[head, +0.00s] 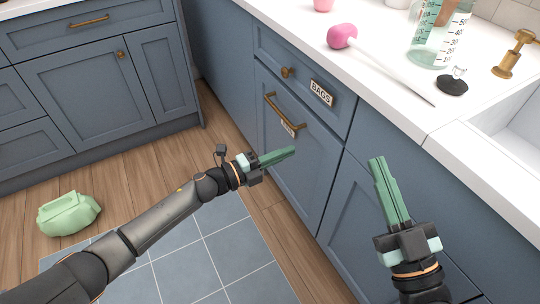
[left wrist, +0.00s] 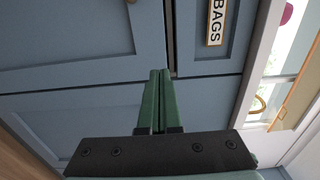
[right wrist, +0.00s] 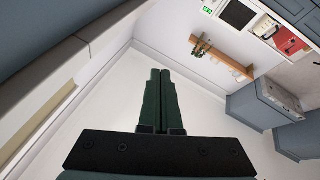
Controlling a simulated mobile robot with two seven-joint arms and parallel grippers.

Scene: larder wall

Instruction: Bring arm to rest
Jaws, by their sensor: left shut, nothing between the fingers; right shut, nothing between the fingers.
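My left gripper (head: 278,156) is in front of the blue cabinet below the counter, near the brass bar handle (head: 283,111). Its green fingers are shut with nothing between them; they also show shut in the left wrist view (left wrist: 159,72). It appears apart from the handle. My right gripper (head: 377,162) is in front of the cabinet to the right, pointing up toward the counter edge. Its fingers are shut and empty, and they also show together in the right wrist view (right wrist: 160,72).
The white counter (head: 390,95) holds a pink-headed tool (head: 342,36), a glass measuring jug (head: 438,35) and a black stopper (head: 453,86). A sink (head: 505,140) is at the right. A drawer bears a BAGS label (head: 321,93). A green bag-like object (head: 68,213) lies on the wooden floor.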

